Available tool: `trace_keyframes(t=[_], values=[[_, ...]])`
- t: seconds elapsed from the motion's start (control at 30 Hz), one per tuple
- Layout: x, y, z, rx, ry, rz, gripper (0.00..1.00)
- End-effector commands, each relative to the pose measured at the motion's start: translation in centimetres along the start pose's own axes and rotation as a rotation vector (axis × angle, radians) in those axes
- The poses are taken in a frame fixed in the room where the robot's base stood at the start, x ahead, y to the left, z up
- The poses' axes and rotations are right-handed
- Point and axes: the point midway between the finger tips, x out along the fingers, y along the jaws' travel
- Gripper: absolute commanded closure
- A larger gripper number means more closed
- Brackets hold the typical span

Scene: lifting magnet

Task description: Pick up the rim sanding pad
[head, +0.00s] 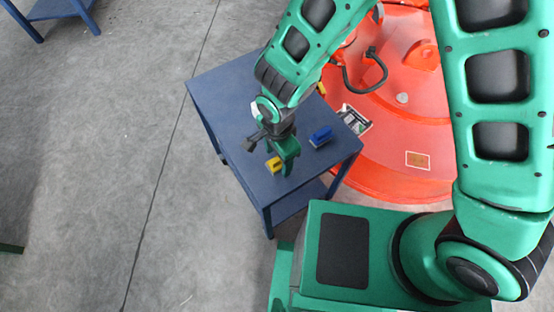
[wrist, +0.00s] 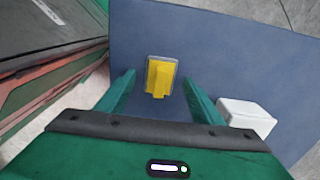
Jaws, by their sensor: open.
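A yellow block on a grey base plate, which looks like the rim sanding pad (wrist: 159,79), lies on the blue table (wrist: 215,55). In the head view the yellow pad (head: 273,164) is near the table's front corner, partly beside my fingers. My gripper (head: 286,160) is open and points down over the table. In the wrist view its two green fingers (wrist: 162,96) stand apart to the left and right of the pad, with nothing held. The pad sits just beyond the fingertips; whether they are level with it I cannot tell.
A white block (wrist: 246,116) lies to the right in the wrist view. A blue block (head: 321,136) lies right of my gripper in the head view. Another yellow item (head: 321,89) is at the back edge. A large orange-red round body (head: 405,150) stands close behind the table.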

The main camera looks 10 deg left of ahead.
Motion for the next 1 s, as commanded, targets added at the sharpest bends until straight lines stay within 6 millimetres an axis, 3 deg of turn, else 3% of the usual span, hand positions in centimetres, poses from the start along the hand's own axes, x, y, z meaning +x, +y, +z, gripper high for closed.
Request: trace_keyframes(t=[0.37, 0.57, 1.0], values=[[0.98, -0.01, 0.03, -0.001, 0.0, -0.001, 0.39], [0.97, -0.01, 0.01, -0.001, 0.0, -0.001, 0.83], [0.45, -0.05, -0.01, 0.0, -0.001, -0.002, 0.84]])
